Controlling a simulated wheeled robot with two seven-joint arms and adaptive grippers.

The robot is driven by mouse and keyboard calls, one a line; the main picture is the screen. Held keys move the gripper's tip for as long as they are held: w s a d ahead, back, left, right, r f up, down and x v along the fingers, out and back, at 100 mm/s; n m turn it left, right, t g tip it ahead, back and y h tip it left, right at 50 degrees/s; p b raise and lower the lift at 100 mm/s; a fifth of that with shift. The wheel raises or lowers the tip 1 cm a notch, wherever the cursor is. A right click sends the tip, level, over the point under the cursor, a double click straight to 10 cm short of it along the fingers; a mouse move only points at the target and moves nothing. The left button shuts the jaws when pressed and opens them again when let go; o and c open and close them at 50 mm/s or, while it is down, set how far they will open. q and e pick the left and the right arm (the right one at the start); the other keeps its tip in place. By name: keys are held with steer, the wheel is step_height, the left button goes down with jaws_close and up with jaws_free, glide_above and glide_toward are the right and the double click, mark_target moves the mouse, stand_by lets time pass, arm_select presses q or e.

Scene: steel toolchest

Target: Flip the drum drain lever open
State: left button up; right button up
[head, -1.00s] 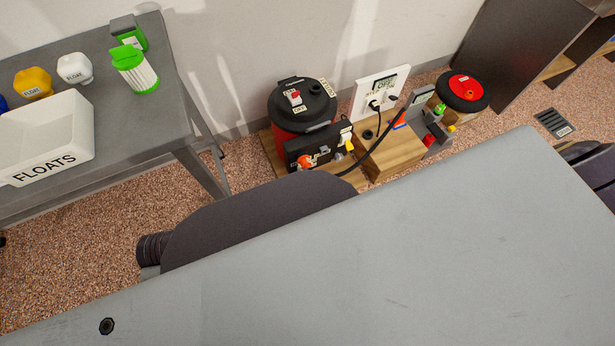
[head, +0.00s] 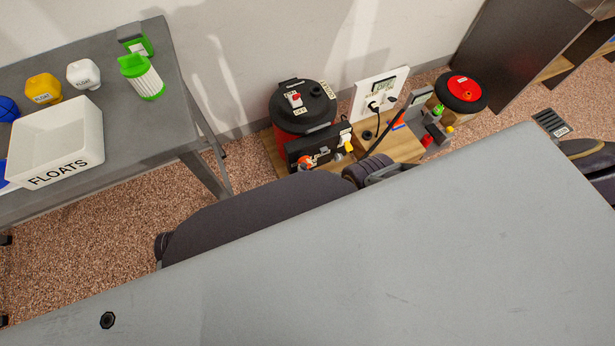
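A red drum (head: 285,128) with a black lid (head: 305,105) stands by the wall. A small red-and-white switch marked OFF sits on the lid, and a label at the lid's edge seems to read OUTLET. A black box (head: 318,146) stands in front of the drum, with an orange round part (head: 305,161) low on it and a white-and-yellow piece (head: 345,142) at its right end. I cannot tell which part is the drain lever or how it is set. My dark arm hides the area just below. Neither gripper can be made out.
A grey table at left holds a white FLOATS bin (head: 80,158), several floats and a green-and-white filter (head: 142,77). A wall outlet panel (head: 378,93), wooden block (head: 397,147) and black-red reel (head: 461,92) stand right of the drum. A floor drain (head: 551,122) lies farther right.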

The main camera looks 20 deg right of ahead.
steer(key=shift+w+d+r, duration=0.15)
steer(key=shift+w+r, duration=0.05)
steer(key=shift+r, duration=0.05)
stand_by(0.4)
steer(key=o, duration=0.8)
steer(key=shift+c, duration=0.2)
steer(key=shift+o, duration=1.2)
steer(key=shift+s, duration=0.15)
steer(key=shift+a+f, duration=0.25)
steer(key=shift+f, duration=0.1)
steer(key=shift+s+f+t+b, duration=0.15)
steer(key=shift+f+t+b, duration=0.1)
steer(key=shift+t+b, duration=0.45)
